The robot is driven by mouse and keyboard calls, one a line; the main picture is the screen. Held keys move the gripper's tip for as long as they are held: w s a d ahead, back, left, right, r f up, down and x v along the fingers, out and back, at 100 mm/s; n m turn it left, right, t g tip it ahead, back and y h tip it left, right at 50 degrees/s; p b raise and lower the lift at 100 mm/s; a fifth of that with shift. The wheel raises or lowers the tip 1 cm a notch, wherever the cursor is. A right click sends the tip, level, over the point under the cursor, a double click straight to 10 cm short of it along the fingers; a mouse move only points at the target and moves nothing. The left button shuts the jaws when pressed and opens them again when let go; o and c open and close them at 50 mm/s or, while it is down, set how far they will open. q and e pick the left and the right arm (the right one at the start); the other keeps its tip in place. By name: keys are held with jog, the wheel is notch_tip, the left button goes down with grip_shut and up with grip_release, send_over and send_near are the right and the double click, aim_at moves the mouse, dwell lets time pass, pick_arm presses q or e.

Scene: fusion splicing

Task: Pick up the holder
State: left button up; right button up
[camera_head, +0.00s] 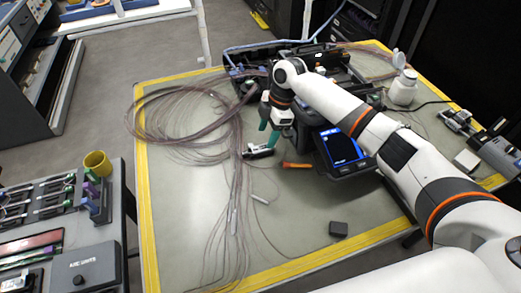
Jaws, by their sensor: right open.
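A small black-and-white piece, which looks like the holder (257,151), lies on the grey table mat (185,225) among thin fibres. My right arm reaches in from the right, and its gripper (269,138) points down with teal fingers close above the holder. The fingers are open. I cannot tell whether they touch the holder or stand around it. My left gripper is not in this view.
An orange-handled tool (297,165) lies just right of the holder. A splicer with a lit blue screen (341,148) stands beside my right arm. Coiled fibres (165,112) spread at left. A dark block (338,229) and white bottle (404,88) are on the table.

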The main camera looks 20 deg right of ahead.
aim_at(261, 148)
jog(key=p+x, duration=0.1)
jog(key=x, duration=0.4)
jog(key=shift+w+a+f, duration=0.1)
jog(key=shift+a+f, duration=0.1)
jog(key=shift+f, duration=0.15)
jog(key=c, duration=1.1)
jog(key=shift+r+b, duration=0.4)
jog(key=shift+r, duration=4.65)
